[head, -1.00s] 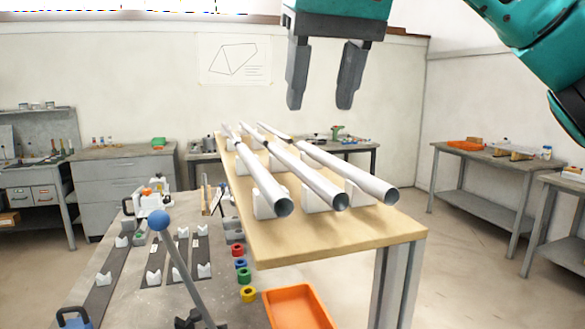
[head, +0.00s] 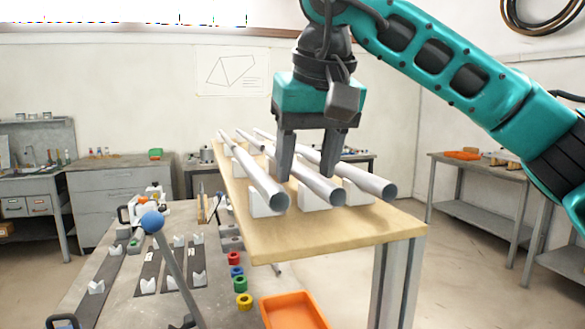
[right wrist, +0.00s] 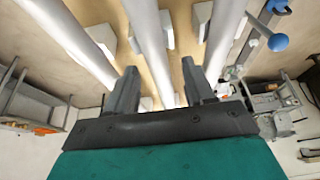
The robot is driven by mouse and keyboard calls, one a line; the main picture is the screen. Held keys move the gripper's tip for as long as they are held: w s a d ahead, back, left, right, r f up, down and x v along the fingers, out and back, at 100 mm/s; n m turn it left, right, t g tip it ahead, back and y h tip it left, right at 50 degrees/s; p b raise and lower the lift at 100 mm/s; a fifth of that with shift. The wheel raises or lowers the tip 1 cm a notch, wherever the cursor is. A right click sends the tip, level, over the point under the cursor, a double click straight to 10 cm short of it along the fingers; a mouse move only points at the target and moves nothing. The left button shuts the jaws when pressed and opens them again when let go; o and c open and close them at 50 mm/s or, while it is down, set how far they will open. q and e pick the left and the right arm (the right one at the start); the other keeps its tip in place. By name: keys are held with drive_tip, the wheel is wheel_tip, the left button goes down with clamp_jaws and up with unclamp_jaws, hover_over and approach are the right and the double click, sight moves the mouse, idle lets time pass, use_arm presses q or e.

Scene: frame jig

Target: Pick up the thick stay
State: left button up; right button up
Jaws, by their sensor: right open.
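Three light grey tubes lie side by side on a raised wooden shelf: a left tube (head: 262,183), a middle tube (head: 318,186) and a right tube (head: 370,180). They look close in width, and I cannot tell for certain which is the thick stay. My right gripper (head: 306,176) is open and empty, pointing down over the middle tube. In the right wrist view, the middle tube (right wrist: 148,40) runs between the spread fingers of the right gripper (right wrist: 160,82), with a tube on each side. I cannot tell how far the fingertips reach down beside it. My left gripper is not in view.
White support blocks (head: 262,204) hold the tubes on the wooden shelf (head: 340,232). Below left is a bench with a blue-knobbed lever (head: 152,222), coloured rings (head: 241,285) and an orange tray (head: 292,311). The space right of the shelf is clear.

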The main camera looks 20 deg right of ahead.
clamp_jaws()
idle(0.3)
drive_tip(key=shift+r, duration=0.2)
